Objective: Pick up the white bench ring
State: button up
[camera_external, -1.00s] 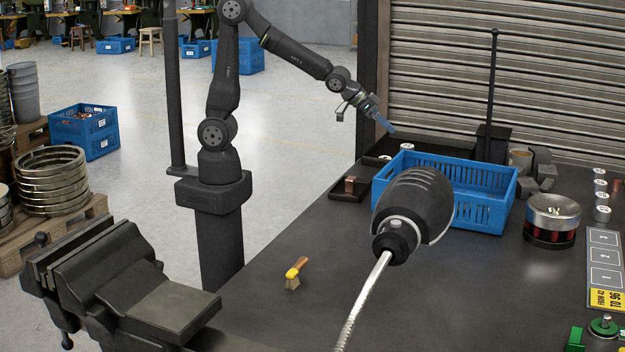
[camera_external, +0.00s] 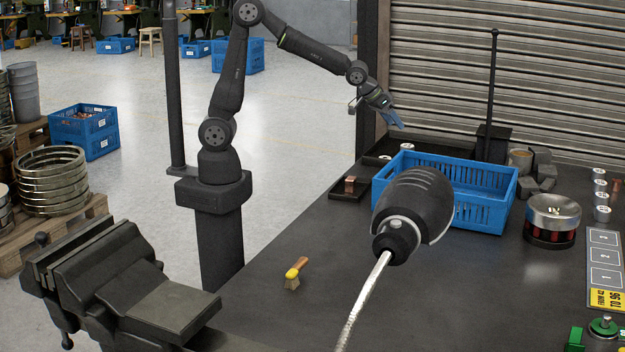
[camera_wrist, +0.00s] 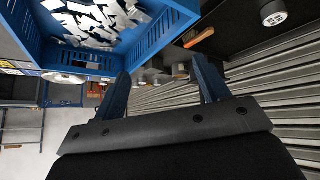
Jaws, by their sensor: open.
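My gripper (camera_external: 400,125) is open and empty, in the air above the back left corner of the blue crate. In the wrist view its two blue fingers (camera_wrist: 162,84) stand apart with nothing between them. A small white round piece (camera_external: 407,148) shows just behind the crate's back left rim, below my gripper. Another pale round piece (camera_external: 385,157) lies left of it by the dark tray. A white round piece with dark marks on its face (camera_wrist: 272,12) is at the top right of the wrist view. I cannot tell which of these is the white bench ring.
The blue crate (camera_external: 466,213) stands on the dark bench; white scraps (camera_wrist: 95,22) lie in it. A black post (camera_external: 493,90) rises behind it. Several white-topped cylinders (camera_external: 602,197) stand at the right. A hanging black tool (camera_external: 413,205) blocks part of the crate.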

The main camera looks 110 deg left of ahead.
jog(key=s+a+f+n+g+h, duration=0.1)
jog(key=s+a+n+g, duration=0.15)
jog(key=a, duration=0.55)
jog(key=s+a+f+n+g+h, duration=0.2)
jog(key=s+a+n, duration=0.15)
jog(key=a, duration=0.45)
jog(key=s+a+f+n+g+h, duration=0.1)
jog(key=s+a+n+g, duration=0.15)
jog(key=a, duration=0.45)
jog(key=shift+n+t, duration=0.3)
jog(key=shift+n, duration=0.05)
jog(key=f, duration=1.2)
jog(key=shift+s+a, duration=0.1)
jog(key=shift+s, duration=0.15)
jog(key=shift+d+f, duration=0.15)
jog(key=shift+f, duration=1.15)
jog(key=shift+d+f, duration=0.1)
jog(key=shift+f, duration=1.2)
jog(key=c, duration=1.1)
jog(key=shift+r, duration=0.15)
